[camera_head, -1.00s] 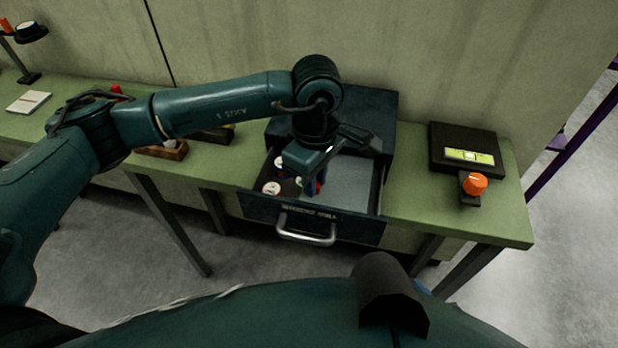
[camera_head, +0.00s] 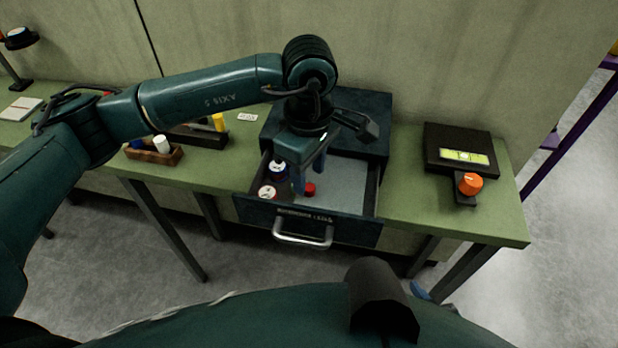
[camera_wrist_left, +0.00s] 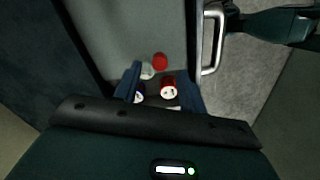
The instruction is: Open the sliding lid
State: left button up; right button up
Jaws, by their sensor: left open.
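I cannot make out for certain which thing is the sliding lid. An open drawer (camera_head: 350,229) with a metal handle (camera_head: 303,236) juts from a dark cabinet (camera_head: 362,112) on the bench. In it are a red item (camera_head: 309,188), a red-sided spool with a white top (camera_head: 268,193) and a blue one with a white top (camera_head: 278,168). My left gripper (camera_head: 309,176) is open above the drawer, pointing down. In the left wrist view, its fingers (camera_wrist_left: 161,90) stand either side of the spool with the white top (camera_wrist_left: 168,91); the red item (camera_wrist_left: 160,62) lies beyond. My right gripper is not visible.
A black box with a green label (camera_head: 448,140) and an orange knob (camera_head: 470,184) sits at the right. A wooden holder (camera_head: 152,152) and a dark tray (camera_head: 200,138) stand left of the cabinet. The right half of the drawer is bare.

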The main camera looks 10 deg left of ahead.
pick_arm(q)
notch_tip(320, 180, up, 10)
jog(key=shift+r+b, duration=0.15)
jog(key=shift+b, duration=0.25)
dwell(0.3)
